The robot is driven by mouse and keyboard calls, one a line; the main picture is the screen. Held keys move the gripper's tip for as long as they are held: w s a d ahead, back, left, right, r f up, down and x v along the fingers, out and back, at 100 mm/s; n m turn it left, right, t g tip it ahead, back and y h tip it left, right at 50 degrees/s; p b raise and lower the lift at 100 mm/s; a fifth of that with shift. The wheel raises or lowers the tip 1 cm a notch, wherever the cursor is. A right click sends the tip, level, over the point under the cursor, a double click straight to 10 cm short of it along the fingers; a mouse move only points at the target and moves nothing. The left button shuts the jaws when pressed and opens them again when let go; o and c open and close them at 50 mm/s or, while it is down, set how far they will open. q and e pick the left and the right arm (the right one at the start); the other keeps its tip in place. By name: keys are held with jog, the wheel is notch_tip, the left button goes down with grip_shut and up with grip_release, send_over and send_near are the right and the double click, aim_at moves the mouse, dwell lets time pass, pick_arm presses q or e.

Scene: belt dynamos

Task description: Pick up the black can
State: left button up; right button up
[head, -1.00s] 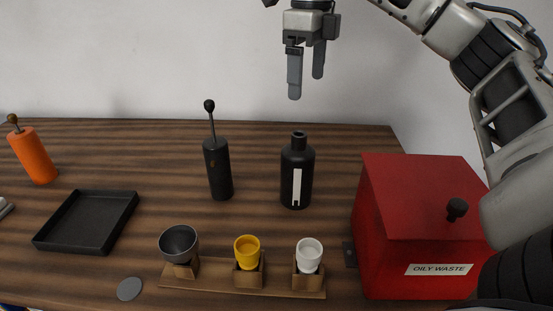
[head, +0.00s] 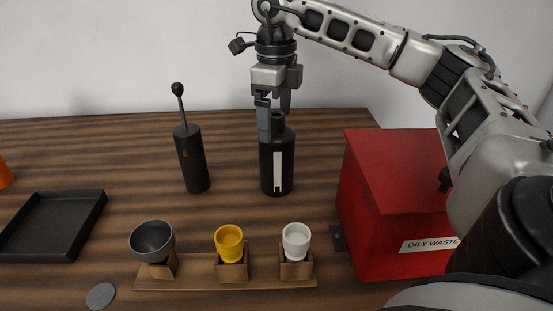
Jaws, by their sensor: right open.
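A black bottle-shaped can (head: 268,170) with a white label strip stands upright on the wooden table. A slim black cylinder (head: 192,160) with a ball-topped rod stands upright to its left. My right gripper (head: 274,118) points down at the neck of the labelled can, with its fingers open. One finger covers the left part of the neck, and the other is partly behind. I cannot tell whether the fingers touch the neck. My left gripper is not in view.
A red box (head: 390,200) marked OILY WASTE stands at the right. A wooden rack (head: 205,275) with a grey, a yellow and a white cup is in front. A black tray (head: 45,255) and a grey disc (head: 101,295) lie left. Table between tray and cylinder is free.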

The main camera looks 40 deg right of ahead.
aim_at(277, 127)
jog(key=shift+f, duration=1.55)
jog(key=shift+s, duration=0.1)
jog(key=c, duration=1.7)
jog(key=shift+d+r, duration=0.1)
grip_shut()
jog(key=shift+r, duration=0.2)
